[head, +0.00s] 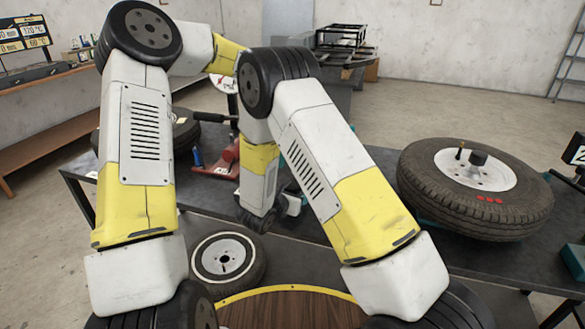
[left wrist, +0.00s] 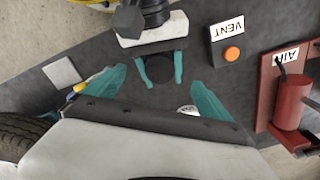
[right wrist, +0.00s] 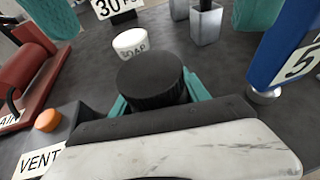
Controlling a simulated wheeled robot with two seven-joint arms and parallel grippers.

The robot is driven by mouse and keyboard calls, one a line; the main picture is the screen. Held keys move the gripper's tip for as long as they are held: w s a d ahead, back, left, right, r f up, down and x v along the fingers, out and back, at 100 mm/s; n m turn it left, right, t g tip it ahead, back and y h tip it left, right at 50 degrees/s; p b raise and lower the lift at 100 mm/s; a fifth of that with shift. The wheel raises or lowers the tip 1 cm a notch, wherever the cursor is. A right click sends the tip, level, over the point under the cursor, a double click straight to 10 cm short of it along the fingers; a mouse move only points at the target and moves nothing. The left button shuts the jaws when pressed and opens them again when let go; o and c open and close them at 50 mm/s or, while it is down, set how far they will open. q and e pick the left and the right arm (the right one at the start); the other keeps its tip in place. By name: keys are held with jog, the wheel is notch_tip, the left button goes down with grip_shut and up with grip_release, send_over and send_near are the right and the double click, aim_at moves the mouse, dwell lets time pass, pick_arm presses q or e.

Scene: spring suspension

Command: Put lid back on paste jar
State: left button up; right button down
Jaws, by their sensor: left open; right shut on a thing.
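The white jar (right wrist: 130,42), marked SOAP, stands upright on the dark bench with a pale top. Only a sliver of the jar (left wrist: 186,110) shows in the left wrist view, close to my left palm. My left gripper (left wrist: 158,78) is open, its teal fingers spread apart on either side of the jar without visible contact. My right gripper (right wrist: 157,92) is shut on the round black lid (right wrist: 150,80). The lid is near the jar and apart from its top in the picture; its exact height is unclear. In the head view my arms hide the jar and lid.
A VENT box with an orange button (left wrist: 232,54) and a red AIR unit (left wrist: 293,115) stand near the jar. A large tire (head: 475,205) lies on the bench at right.

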pick_arm(q)
notch_tip(320, 180, up, 12)
dwell(0.5)
pick_arm(e)
jog(key=shift+c, duration=2.3)
grip_release()
jog(key=v, duration=0.7)
jog(key=shift+s+a+r, duration=0.15)
jog(key=shift+s+a, duration=0.05)
jog(key=shift+s, duration=0.1)
